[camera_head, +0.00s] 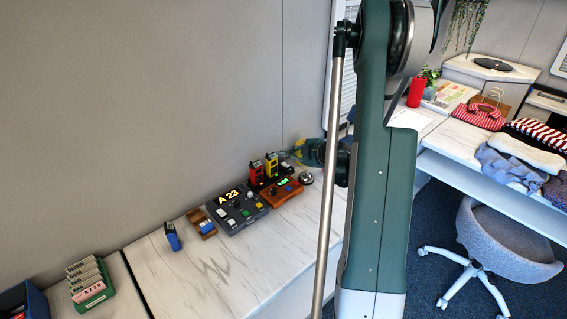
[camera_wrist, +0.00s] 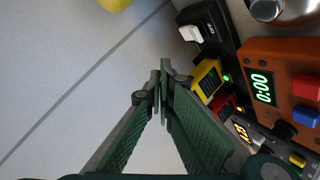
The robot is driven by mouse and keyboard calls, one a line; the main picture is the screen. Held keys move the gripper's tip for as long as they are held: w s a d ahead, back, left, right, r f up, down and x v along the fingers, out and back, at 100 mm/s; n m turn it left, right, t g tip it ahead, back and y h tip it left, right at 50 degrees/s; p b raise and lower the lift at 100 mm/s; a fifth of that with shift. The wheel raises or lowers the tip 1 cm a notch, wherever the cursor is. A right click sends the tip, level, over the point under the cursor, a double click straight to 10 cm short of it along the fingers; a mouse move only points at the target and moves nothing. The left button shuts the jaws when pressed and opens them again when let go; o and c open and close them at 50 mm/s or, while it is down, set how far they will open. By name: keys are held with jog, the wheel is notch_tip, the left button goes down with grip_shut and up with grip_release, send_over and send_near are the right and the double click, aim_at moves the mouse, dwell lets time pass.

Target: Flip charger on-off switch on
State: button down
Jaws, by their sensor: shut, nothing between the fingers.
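The charger is a black base holding a yellow handset (camera_wrist: 205,78) and a red handset (camera_wrist: 221,104). A green light glows by the yellow handset and an orange one by the red. In the head view the yellow handset (camera_head: 271,165) and red handset (camera_head: 256,174) stand near the wall. My gripper (camera_wrist: 161,78) is shut and empty, left of the handsets and below the switch in the wrist view, apparently apart from them.
An orange timer (camera_wrist: 262,85) reading 0:00 and a metal bell (camera_wrist: 290,10) stand beside the charger. A dark panel (camera_head: 238,207) showing "A 23", a wooden tray (camera_head: 201,224) and a blue device (camera_head: 172,236) are to the left. The wall is close behind.

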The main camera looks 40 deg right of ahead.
jog(key=shift+s+r, duration=0.25)
jog(key=shift+r, duration=0.45)
jog(key=s+a+r+m+g, duration=0.15)
jog(key=a+r, duration=0.35)
jog(key=a, duration=0.5)
jog(key=s+a+r+m+g, duration=0.15)
jog(key=a+r, duration=0.35)
jog(key=a, duration=0.5)
jog(key=s+a+r+m+g, duration=0.15)
jog(key=a+r, duration=0.25)
jog(key=a, duration=0.5)
jog(key=s+a+r+m+h, duration=0.1)
jog(key=s+a+r+m, duration=0.1)
jog(key=s+a, duration=0.8)
jog(key=s+a+r+m+g+h, duration=0.1)
jog(key=s+a+m, duration=0.4)
jog(key=s, duration=1.2)
jog(key=shift+a+r, duration=0.5)
jog(key=shift+a, duration=1.9)
jog(key=shift+s+f, duration=0.1)
jog(key=shift+f, duration=0.05)
